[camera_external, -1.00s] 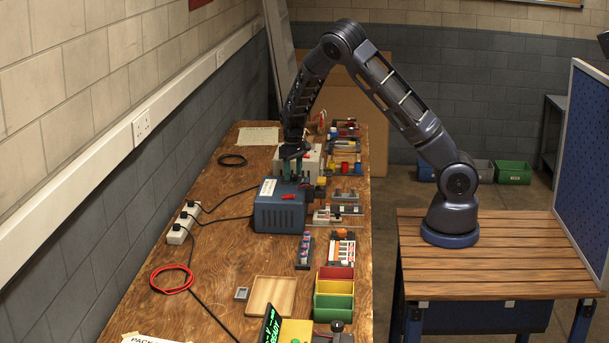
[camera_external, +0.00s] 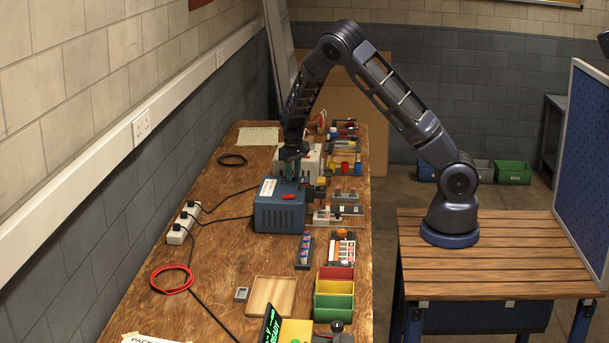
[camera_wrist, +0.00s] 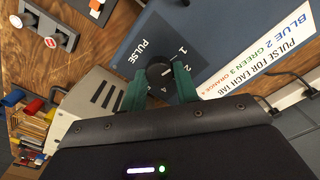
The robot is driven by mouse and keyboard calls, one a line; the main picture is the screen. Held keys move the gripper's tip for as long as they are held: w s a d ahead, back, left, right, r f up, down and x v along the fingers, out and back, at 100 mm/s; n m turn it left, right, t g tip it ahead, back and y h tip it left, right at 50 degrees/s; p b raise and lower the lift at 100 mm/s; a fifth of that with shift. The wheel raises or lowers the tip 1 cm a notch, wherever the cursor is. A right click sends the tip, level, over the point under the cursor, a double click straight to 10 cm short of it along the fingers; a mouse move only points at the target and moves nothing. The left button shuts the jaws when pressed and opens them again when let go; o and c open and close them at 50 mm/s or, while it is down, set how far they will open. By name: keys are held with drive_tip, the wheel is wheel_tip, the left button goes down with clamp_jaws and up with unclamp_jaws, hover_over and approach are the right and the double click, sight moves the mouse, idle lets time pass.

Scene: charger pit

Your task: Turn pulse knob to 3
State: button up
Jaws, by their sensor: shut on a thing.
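The pulse knob (camera_wrist: 159,75) is a round black dial on the blue box (camera_external: 279,214). In the external view my gripper (camera_external: 291,172) points down onto the box top, and the knob is hidden there.
A red switch (camera_external: 288,196) sits on the box front. A white label (camera_wrist: 258,50) lists pulses by colour. A pale vented unit (camera_wrist: 93,102) stands close by. A power strip (camera_external: 183,222) with cables lies left of the box. Yellow, green and red bins (camera_external: 334,287) stand nearer the camera.

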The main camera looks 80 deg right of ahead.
drive_tip(key=m, duration=0.3)
drive_tip(key=shift+m, duration=0.3)
drive_tip(key=m, duration=0.3)
drive_tip(key=shift+m, duration=0.4)
drive_tip(key=m, duration=0.4)
drive_tip(key=shift+m, duration=1.8)
drive_tip(key=o, duration=1)
drive_tip(key=shift+c, duration=0.2)
wheel_tip(320, 180, up, 11)
